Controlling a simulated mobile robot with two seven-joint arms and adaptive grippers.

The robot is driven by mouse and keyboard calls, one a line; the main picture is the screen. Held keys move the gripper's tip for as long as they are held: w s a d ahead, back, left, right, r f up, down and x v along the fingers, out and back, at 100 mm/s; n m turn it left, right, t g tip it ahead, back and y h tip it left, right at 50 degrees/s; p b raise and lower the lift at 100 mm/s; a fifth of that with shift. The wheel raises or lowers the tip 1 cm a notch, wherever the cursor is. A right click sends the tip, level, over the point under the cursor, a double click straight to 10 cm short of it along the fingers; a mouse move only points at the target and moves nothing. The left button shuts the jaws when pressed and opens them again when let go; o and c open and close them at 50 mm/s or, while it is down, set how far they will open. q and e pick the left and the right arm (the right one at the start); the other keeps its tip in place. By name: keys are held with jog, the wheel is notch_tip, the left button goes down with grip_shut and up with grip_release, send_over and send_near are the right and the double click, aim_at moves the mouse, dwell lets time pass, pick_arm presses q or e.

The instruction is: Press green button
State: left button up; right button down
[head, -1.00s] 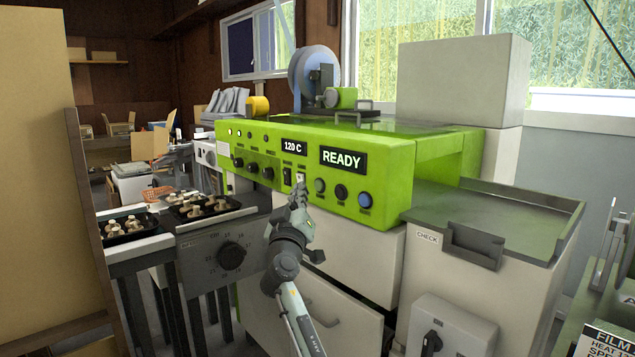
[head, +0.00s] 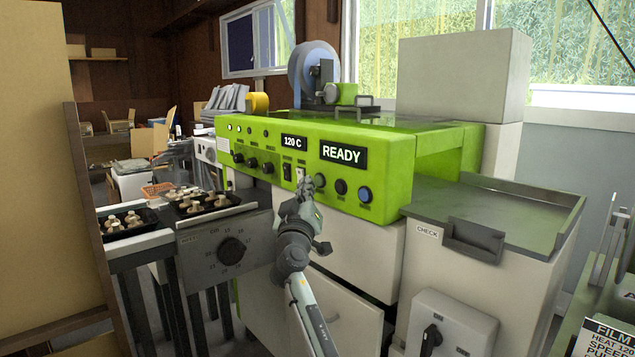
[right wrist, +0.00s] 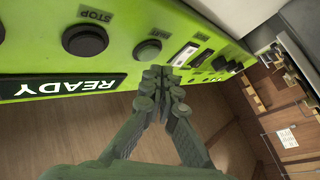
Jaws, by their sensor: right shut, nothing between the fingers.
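The green machine's front panel (head: 230,140) carries a row of controls under a READY display (head: 343,153). A dark greenish round button (head: 320,182) is left of a black button (head: 341,187) and a blue button (head: 364,194). My right gripper (head: 306,184) is shut and empty, just left of the greenish button in the head view. In the right wrist view its fingertips (right wrist: 163,78) are together close to this button (right wrist: 148,51); contact cannot be told. The black button (right wrist: 85,40), labelled STOP, is farther left there. My left gripper is not in view.
Rocker switches (head: 287,171) sit left of the buttons. Trays of mushrooms (head: 208,203) stand at the left beside a dial plate (head: 228,248). A grey-topped cabinet (head: 420,234) labelled CHECK stands right of the machine. Space in front of the panel holds only my right arm.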

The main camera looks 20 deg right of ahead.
jog(key=shift+d, duration=0.1)
dwell(0.7)
jog(key=shift+w+d+b, duration=0.15)
jog(key=shift+d+b, duration=0.15)
jog(key=shift+b, duration=0.05)
jog(key=shift+w+d, duration=0.15)
jog(key=shift+d, duration=0.3)
dwell(0.8)
jog(key=shift+a+b, duration=0.15)
jog(key=shift+b, duration=0.15)
jog(key=shift+s+a+b, duration=0.3)
jog(key=shift+a, duration=0.4)
